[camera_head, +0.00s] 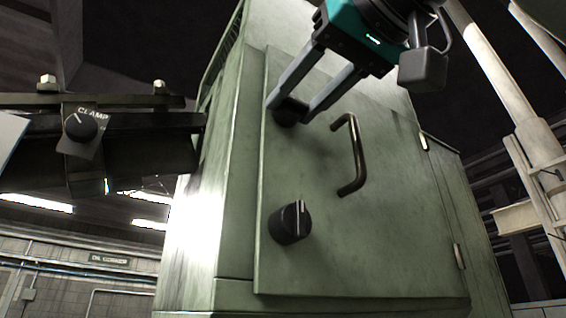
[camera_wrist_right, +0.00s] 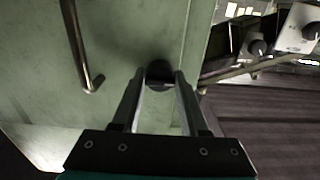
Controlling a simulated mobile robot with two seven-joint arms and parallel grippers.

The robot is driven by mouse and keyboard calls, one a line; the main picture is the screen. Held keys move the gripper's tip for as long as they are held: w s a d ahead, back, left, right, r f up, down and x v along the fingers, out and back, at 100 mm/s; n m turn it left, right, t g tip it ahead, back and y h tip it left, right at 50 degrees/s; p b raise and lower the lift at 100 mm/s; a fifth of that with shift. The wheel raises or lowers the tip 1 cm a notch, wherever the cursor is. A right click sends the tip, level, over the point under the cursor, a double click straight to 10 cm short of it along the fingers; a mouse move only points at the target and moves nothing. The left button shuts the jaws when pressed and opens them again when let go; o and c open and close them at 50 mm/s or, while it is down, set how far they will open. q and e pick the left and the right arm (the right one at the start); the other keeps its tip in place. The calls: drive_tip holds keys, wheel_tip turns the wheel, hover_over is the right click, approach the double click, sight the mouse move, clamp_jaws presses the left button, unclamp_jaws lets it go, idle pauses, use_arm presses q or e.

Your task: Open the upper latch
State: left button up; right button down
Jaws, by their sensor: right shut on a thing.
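The upper latch (camera_head: 286,115) is a dark round knob near the top left of a green cabinet door (camera_head: 330,255). My right gripper (camera_head: 290,108) reaches down from the top and is shut on the upper latch, one finger on each side. In the right wrist view the upper latch (camera_wrist_right: 159,72) sits between the fingertips, and its pointer mark is hidden. The lower latch (camera_head: 290,222) is a black knob with a pale mark pointing up. My left gripper is not in view.
A dark curved door handle (camera_head: 352,155) stands out just right of the upper latch. Hinges (camera_head: 459,257) are on the door's right edge. A dark beam with a knob labelled CLAMP (camera_head: 80,126) lies at the left. The door looks closed.

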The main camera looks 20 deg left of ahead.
drive_tip(key=m+b, duration=0.1)
drive_tip(key=m, duration=0.2)
drive_tip(key=shift+f+m, duration=0.1)
drive_tip(key=shift+m, duration=0.2)
drive_tip(key=shift+m+b, duration=0.35)
drive_tip(key=shift+m, duration=0.65)
drive_tip(key=m+b, duration=0.1)
drive_tip(key=m, duration=0.2)
drive_tip(key=shift+m+b, duration=0.35)
drive_tip(key=shift+m, duration=0.75)
drive_tip(key=shift+c, duration=1.2)
unclamp_jaws()
drive_tip(key=shift+s+d, duration=0.1)
